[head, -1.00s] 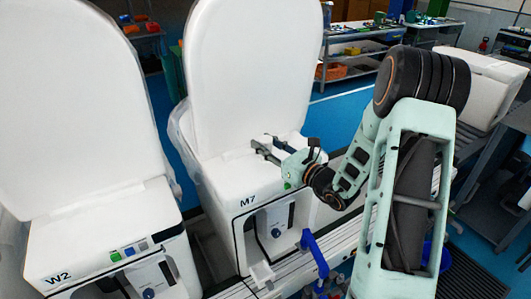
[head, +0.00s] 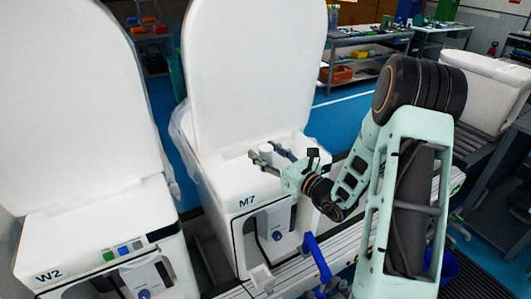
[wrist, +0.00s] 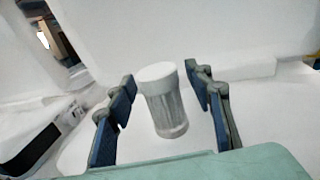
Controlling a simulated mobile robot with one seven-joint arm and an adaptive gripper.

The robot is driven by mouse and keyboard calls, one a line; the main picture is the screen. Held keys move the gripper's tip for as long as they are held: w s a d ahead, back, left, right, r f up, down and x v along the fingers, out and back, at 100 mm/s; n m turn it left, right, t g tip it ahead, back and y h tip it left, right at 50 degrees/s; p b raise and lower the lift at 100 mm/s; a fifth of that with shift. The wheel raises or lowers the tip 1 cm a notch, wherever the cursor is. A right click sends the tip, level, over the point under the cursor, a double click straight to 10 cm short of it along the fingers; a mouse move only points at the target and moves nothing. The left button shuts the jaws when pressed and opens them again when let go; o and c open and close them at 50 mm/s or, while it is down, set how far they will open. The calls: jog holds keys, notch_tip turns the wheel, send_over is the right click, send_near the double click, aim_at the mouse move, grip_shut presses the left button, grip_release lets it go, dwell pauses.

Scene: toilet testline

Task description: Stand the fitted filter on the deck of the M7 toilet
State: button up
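The M7 toilet (head: 215,172) stands in the middle of the head view with its lid (head: 255,70) raised. The filter is a small white-capped cylinder with a greyish, ribbed see-through body (wrist: 168,112). It stands upright on the white deck, and its top shows between my fingers in the head view (head: 266,149). My gripper (head: 266,157) reaches in from the right, low over the deck. Its blue-padded fingers are spread on both sides of the filter, with a visible gap on each side in the wrist view (wrist: 165,95).
The W2 toilet (head: 90,225) stands to the left, its lid also up. A blue handle (head: 317,258) stands in front of M7 by the rail. Another white unit (head: 485,90) is at the right. Benches with bins are at the back.

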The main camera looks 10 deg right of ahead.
jog(key=shift+r, duration=0.1)
jog(key=shift+d+r, duration=0.1)
jog(key=b+v, duration=0.2)
jog(key=v, duration=1)
